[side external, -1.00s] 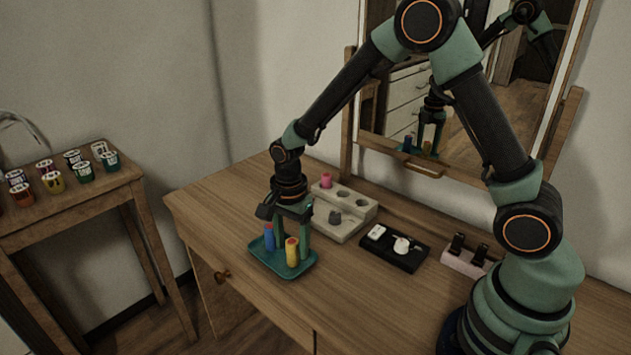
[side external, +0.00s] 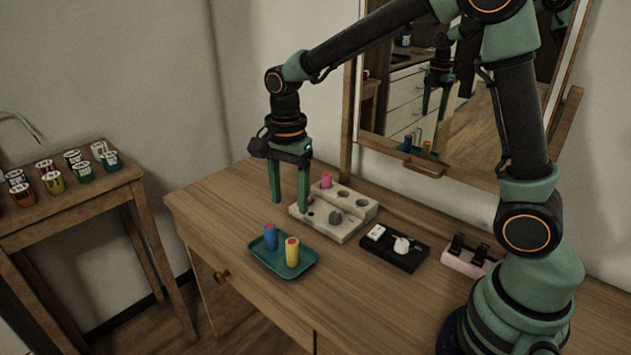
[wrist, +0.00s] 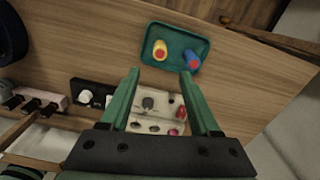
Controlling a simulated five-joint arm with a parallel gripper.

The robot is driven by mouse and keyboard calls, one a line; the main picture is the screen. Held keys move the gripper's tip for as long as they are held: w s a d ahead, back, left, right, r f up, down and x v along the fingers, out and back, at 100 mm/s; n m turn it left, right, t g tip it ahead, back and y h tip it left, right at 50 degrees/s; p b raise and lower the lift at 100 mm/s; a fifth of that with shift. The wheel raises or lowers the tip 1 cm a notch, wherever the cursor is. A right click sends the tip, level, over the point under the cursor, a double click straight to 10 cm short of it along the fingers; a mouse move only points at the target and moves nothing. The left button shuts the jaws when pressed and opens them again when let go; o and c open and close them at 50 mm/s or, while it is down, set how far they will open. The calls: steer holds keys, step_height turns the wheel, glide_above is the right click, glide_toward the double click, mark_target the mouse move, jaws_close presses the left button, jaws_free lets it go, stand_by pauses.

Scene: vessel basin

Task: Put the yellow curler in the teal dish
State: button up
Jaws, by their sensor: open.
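The yellow curler (side external: 292,252) stands upright with a red top in the teal dish (side external: 304,268). A blue curler (side external: 270,237) stands beside it in the same dish. In the wrist view the yellow curler (wrist: 160,50) and the blue curler (wrist: 192,60) both show inside the teal dish (wrist: 175,30). My gripper (side external: 290,205) is open and empty, raised above the table behind the dish, apart from both curlers. In the wrist view its two fingers (wrist: 162,72) are spread wide.
A pale holder block (side external: 350,228) with holes stands behind the dish, with a pink curler (side external: 326,180) in it. A black tray (side external: 405,258) with white items and a pink stand (side external: 462,264) are to the right. A mirror (side external: 425,115) stands at the back.

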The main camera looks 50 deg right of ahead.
steer(key=s+d+r+n+t, duration=0.2)
steer(key=s+r+n, duration=0.2)
steer(key=s+n, duration=0.2)
steer(key=s+d+r+n+t, duration=0.3)
steer(key=s+r+n, duration=0.2)
steer(key=n, duration=0.5)
steer(key=shift+s+d+r+t, duration=0.2)
steer(key=shift+s+t, duration=0.1)
steer(key=shift+s, duration=0.3)
